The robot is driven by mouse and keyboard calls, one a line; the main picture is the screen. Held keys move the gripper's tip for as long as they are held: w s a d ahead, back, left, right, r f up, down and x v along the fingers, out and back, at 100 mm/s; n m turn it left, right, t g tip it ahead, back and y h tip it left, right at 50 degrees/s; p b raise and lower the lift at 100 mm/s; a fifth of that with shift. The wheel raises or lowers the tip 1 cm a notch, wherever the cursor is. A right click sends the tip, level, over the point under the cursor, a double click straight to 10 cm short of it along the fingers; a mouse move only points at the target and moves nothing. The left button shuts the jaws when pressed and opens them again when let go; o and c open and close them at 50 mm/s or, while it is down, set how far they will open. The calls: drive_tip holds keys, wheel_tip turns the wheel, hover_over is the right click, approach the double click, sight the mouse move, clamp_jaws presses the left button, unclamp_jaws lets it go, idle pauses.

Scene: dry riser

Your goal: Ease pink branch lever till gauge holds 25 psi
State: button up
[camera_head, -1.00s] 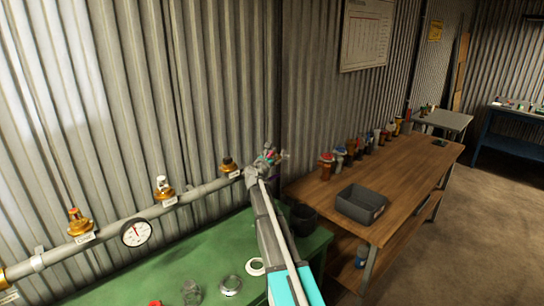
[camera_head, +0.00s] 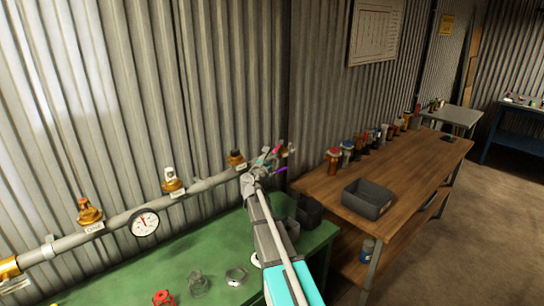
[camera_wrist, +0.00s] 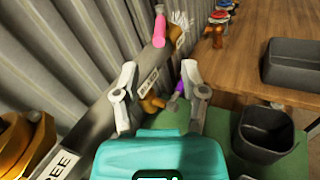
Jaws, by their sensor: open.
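The pink lever (camera_wrist: 160,26) stands up from the grey pipe in the wrist view, ahead of my gripper and beyond its fingertips. A purple lever (camera_wrist: 179,90) shows between the fingers, close to the right one. My gripper (camera_wrist: 161,82) is open, its two fingers apart, with nothing clamped between them. In the head view my gripper (camera_head: 262,166) is at the right end of the pipe, partly covering the levers there. The round white gauge (camera_head: 145,222) hangs on the pipe at left; its needle is too small to read.
The grey pipe (camera_head: 126,218) runs along the corrugated wall with several brass valves on it. A green bench (camera_head: 205,262) lies below. A dark bin (camera_wrist: 264,132) sits right of my gripper. A wooden table (camera_head: 410,175) with a grey tray (camera_head: 367,199) stands at right.

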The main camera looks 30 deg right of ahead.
drive_tip(key=shift+v, duration=0.95)
drive_tip(key=s+a+f+m+g+y, duration=0.3)
drive_tip(key=s+a+f+m+g, duration=0.15)
drive_tip(key=s+f+m, duration=0.35)
drive_tip(key=s+a+f+m+g+y, duration=0.2)
drive_tip(key=s+a+f+m+g, duration=0.25)
drive_tip(key=s+m, duration=0.45)
drive_tip(key=s+a+f+m+g+y, duration=0.2)
drive_tip(key=s+a+f+m+y, duration=0.1)
drive_tip(key=s+a, duration=0.4)
drive_tip(key=s+a+f+m+g+y, duration=0.1)
drive_tip(key=s+a+f+m+y, duration=0.2)
drive_tip(key=s+a, duration=0.5)
drive_tip(key=shift+a+m+g+y, duration=0.4)
drive_tip(key=shift+a+m+y, duration=0.4)
drive_tip(key=shift+m+y, duration=0.1)
